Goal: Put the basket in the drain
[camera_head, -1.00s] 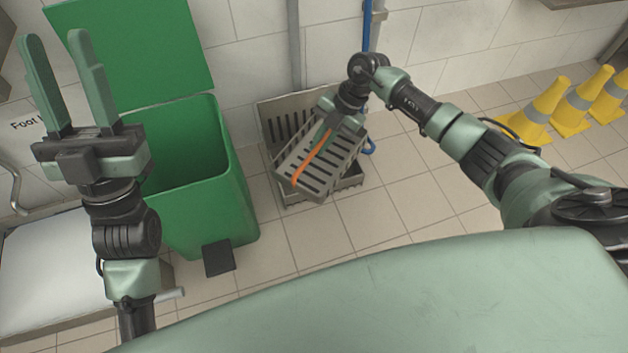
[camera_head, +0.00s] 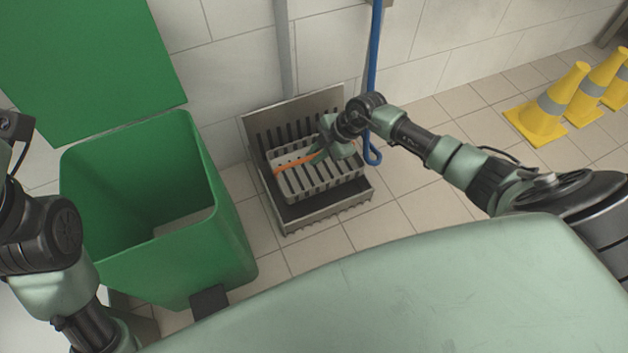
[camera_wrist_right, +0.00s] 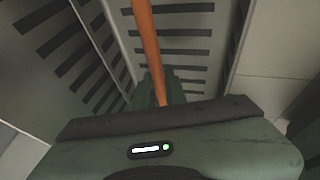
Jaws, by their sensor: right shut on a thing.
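The basket (camera_head: 330,180) is a grey slotted tray with an orange handle (camera_head: 292,164). It is over the drain's opening, nearly level and closer to the back; I cannot tell if it touches the bottom. The drain (camera_head: 332,217) is a metal floor box with a slotted upright back. My right gripper (camera_head: 315,156) is shut on the handle; in the right wrist view the handle (camera_wrist_right: 147,40) runs into the fingers (camera_wrist_right: 160,92), with basket slots (camera_wrist_right: 178,48) around it. My left arm shows at the left edge, its gripper fingers out of frame.
A green bin (camera_head: 185,250) with its lid (camera_head: 90,60) open stands left of the drain. Yellow cones (camera_head: 545,108) stand at the far right. Tiled floor (camera_head: 420,205) is clear right of the drain.

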